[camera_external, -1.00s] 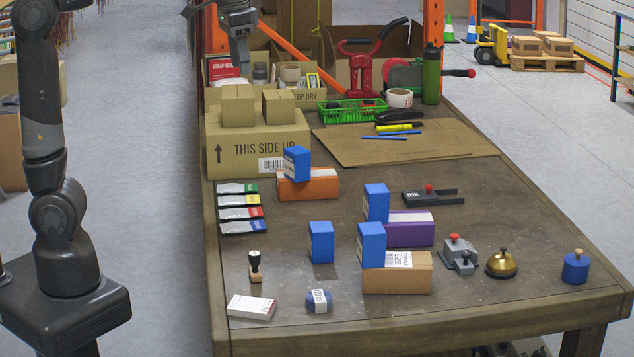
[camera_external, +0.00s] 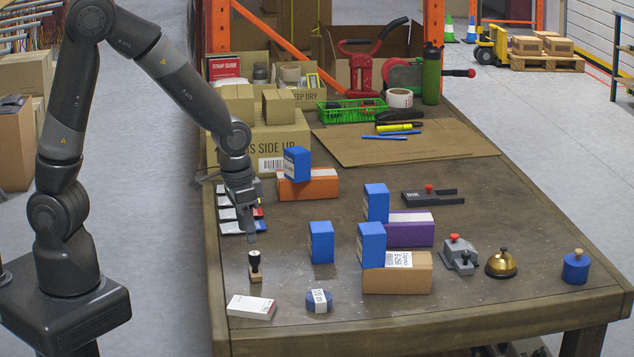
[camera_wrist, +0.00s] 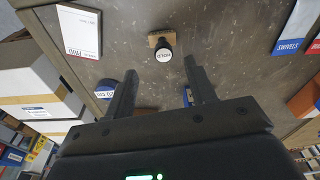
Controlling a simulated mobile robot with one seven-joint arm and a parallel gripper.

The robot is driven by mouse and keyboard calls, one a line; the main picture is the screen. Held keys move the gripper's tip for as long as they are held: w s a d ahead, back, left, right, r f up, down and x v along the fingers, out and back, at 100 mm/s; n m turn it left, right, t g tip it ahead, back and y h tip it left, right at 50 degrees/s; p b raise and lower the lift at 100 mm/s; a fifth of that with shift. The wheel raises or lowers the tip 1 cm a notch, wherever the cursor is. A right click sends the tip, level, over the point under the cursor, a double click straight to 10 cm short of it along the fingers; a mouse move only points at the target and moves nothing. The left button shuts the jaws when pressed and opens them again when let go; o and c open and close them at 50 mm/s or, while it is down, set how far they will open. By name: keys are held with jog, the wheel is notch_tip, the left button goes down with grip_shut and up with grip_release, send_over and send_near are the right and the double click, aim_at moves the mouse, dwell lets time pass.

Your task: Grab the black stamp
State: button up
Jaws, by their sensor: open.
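The black stamp (camera_external: 255,261) stands upright on the table, near its left front part. It has a dark round handle on a small wooden base. In the wrist view the stamp (camera_wrist: 163,48) is seen from above, past the fingertips and between their lines, with its wooden base partly showing. My gripper (camera_external: 252,236) is just above and behind the stamp in the external view. Its fingers, also in the wrist view (camera_wrist: 157,78), are apart with nothing between them. No contact with the stamp shows.
A white box (camera_external: 251,307) lies in front of the stamp, and a round blue item with a white label (camera_external: 318,301) is to its front right. A blue box (camera_external: 321,242) stands to the right. Several colour-labelled packets lie behind, partly hidden by my arm.

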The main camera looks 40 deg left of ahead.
aim_at(254, 253)
jog(key=shift+w+d+f, duration=0.1)
jog(key=shift+w+f, duration=0.05)
jog(key=shift+f, duration=1.4)
jog(key=shift+w+d+f, duration=0.1)
jog(key=shift+w+f, duration=0.1)
jog(key=shift+f, duration=0.65)
jog(key=shift+w+d+f, duration=0.1)
jog(key=shift+w+f, duration=0.15)
jog(key=shift+f, duration=0.6)
jog(key=shift+w+f, duration=0.2)
jog(key=shift+f, duration=0.65)
jog(key=c, duration=1.1)
